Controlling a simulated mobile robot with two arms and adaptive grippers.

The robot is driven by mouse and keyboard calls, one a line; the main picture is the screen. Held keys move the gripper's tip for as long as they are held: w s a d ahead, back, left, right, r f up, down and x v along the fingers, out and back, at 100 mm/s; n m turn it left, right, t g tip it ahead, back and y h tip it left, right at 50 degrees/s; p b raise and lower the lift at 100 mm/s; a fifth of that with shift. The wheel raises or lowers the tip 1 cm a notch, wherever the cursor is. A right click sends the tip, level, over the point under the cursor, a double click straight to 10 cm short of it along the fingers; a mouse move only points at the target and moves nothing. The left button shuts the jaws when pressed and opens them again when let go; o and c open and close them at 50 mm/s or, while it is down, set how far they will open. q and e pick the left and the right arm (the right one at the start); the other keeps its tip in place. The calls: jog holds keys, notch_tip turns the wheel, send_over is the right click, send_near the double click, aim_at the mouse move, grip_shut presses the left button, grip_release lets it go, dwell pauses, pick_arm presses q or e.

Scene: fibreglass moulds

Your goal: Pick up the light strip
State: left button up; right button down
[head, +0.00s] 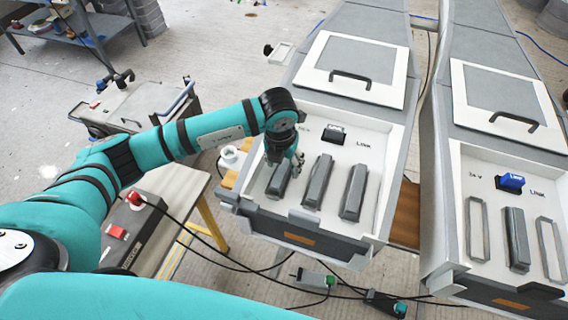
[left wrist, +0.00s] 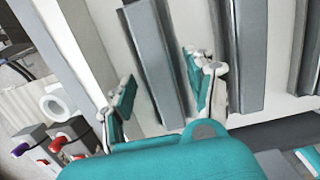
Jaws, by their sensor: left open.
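Three grey bars, which look like the light strips, lie side by side in the white-floored recess of the left mould. My left gripper (head: 284,160) is over the upper end of the leftmost bar (head: 279,180). In the left wrist view its two teal-padded fingers (left wrist: 163,97) are apart. The leftmost bar (left wrist: 153,60) runs between them, with a gap to each finger. I cannot tell how far above it the fingertips are. The middle bar (head: 318,181) and right bar (head: 353,191) lie clear of the gripper. My right gripper is not in view.
The left mould (head: 394,126) has a black socket (head: 334,134) and a handled lid panel (head: 352,70). A second mould holds one grey bar (head: 517,238) between two empty outlines, and a blue plug (head: 511,182). A side table (head: 185,187) carries a grey box with red buttons. Cables cross the floor.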

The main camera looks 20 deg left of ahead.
pick_arm(q)
jog(key=shift+f, duration=0.15)
jog(key=shift+c, duration=0.3)
grip_shut()
